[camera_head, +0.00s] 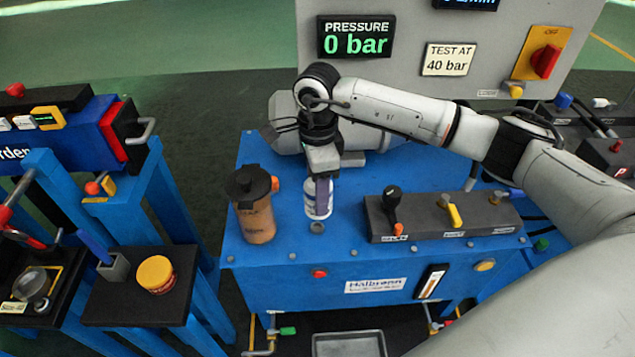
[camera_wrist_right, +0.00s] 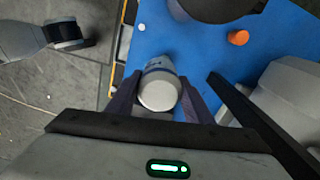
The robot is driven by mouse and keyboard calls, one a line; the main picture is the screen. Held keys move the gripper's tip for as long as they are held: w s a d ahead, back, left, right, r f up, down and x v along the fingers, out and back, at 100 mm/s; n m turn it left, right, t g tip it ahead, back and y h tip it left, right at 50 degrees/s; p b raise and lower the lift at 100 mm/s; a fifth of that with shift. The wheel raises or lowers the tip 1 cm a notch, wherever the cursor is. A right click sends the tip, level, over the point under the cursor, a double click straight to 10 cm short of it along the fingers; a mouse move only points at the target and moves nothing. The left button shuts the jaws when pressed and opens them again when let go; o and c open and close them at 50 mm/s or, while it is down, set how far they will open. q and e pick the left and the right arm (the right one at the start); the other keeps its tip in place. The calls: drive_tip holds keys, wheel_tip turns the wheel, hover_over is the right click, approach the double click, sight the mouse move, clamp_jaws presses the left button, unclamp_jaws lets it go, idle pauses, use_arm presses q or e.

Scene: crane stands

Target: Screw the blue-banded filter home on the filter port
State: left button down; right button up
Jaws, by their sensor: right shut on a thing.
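The filter (camera_head: 318,205) is a small white cylinder with a blue band, upright over the blue bench top. My right gripper (camera_head: 321,183) is shut around its upper part from above. In the right wrist view, the filter's pale round end (camera_wrist_right: 158,95) sits between the two dark fingers, with the blue band just beyond it. A small grey round fitting (camera_head: 317,227), which looks like the filter port, shows right by the filter's lower end. I cannot tell whether the filter touches it. My left gripper is not seen.
A brown canister with a black lid (camera_head: 256,210) stands close left of the filter. A valve block with levers (camera_head: 443,217) is to the right. The pressure display (camera_head: 356,37) reads 0 bar. A metal tray (camera_head: 349,344) lies below the bench front.

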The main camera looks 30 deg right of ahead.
drive_tip(key=shift+w+d+r+m, duration=0.15)
drive_tip(key=shift+w+m, duration=0.1)
drive_tip(key=shift+m, duration=0.25)
drive_tip(key=shift+w+r+m, duration=0.15)
drive_tip(key=shift+w+m, duration=0.1)
drive_tip(key=shift+m, duration=0.25)
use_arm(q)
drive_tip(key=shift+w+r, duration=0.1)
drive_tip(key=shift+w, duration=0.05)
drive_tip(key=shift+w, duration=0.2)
use_arm(e)
drive_tip(key=shift+f, duration=0.1)
drive_tip(key=shift+f+b, duration=0.8)
drive_tip(key=shift+f, duration=0.05)
wheel_tip(320, 180, down, 2)
drive_tip(key=shift+f+b, duration=0.25)
drive_tip(key=shift+b, duration=0.65)
drive_tip(key=shift+f+b, duration=0.45)
drive_tip(key=shift+f, duration=0.15)
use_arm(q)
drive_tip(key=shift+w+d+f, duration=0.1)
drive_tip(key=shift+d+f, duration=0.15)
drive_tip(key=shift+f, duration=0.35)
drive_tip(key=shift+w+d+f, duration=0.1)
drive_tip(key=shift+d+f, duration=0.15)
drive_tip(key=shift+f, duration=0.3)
use_arm(e)
drive_tip(key=shift+f, duration=0.1)
